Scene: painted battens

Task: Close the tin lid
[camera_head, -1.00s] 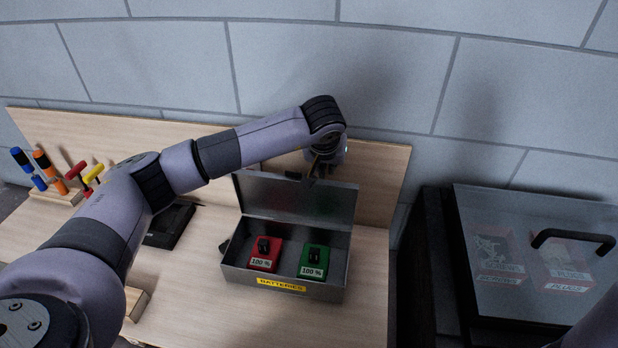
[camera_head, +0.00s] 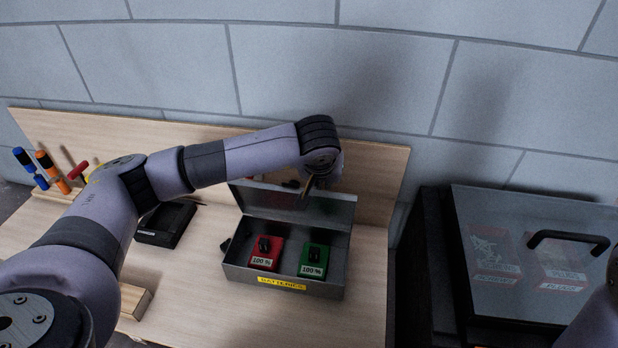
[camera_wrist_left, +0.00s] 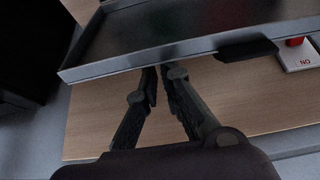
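The grey metal tin (camera_head: 232,272) stands on the wooden bench with a yellow label on its front. Its lid (camera_head: 255,196) is open, raised at the back edge. A red battery (camera_head: 267,250) and a green battery (camera_head: 313,262) sit inside, each marked 100 %. My left gripper (camera_head: 306,191) is at the upper edge of the lid, near its middle. In the left wrist view its fingers (camera_wrist_left: 161,76) come together close to the lid's metal edge (camera_wrist_left: 200,47). They look shut; contact with the lid is unclear. My right gripper is out of view.
A black device (camera_head: 165,223) lies left of the tin. A rack of tools (camera_head: 55,178) stands at the far left. A dark case with a clear top and black handle (camera_head: 565,238) is at the right. A wooden backboard (camera_head: 385,180) rises behind the tin.

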